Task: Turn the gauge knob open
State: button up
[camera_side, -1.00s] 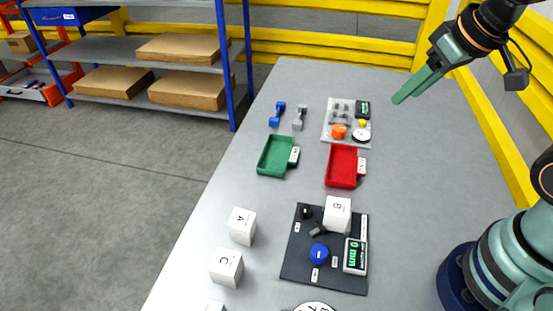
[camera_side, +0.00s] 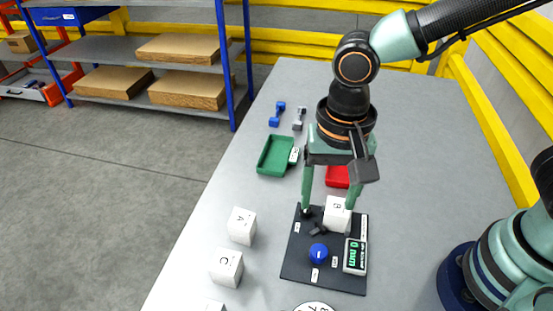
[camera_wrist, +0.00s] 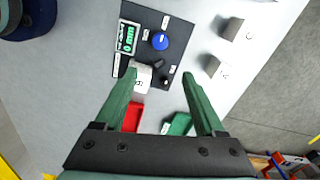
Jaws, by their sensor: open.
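A black gauge panel (camera_side: 295,270) lies flat on the grey table, also in the wrist view (camera_wrist: 181,42). On it are a round blue knob (camera_side: 318,254), a display reading "0 mm" (camera_side: 355,256), a small grey part (camera_side: 317,230) and a small black knob (camera_wrist: 165,82). Which knob is the gauge knob I cannot tell. A white cube marked B (camera_side: 337,217) sits at the panel's far edge. My gripper (camera_side: 328,207) points down over that edge, open and empty. One fingertip is by the black knob, the other by cube B in the side view; contact cannot be told.
White cubes A (camera_side: 241,227) and C (camera_side: 227,267) stand left of the panel. A green tray (camera_side: 266,157) and a red tray (camera_side: 337,178), partly hidden by my gripper, lie beyond it. Blue (camera_side: 277,114) and grey (camera_side: 299,118) pieces lie farther back.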

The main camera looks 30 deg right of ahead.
aim_at(319, 251)
jog(key=shift+m, duration=0.3)
jog(key=f, duration=0.4)
jog(key=s+f, duration=0.1)
jog(key=f, duration=0.3)
jog(key=a+f, duration=0.1)
jog(key=f, duration=0.4)
jog(key=shift+s, duration=0.15)
grip_shut()
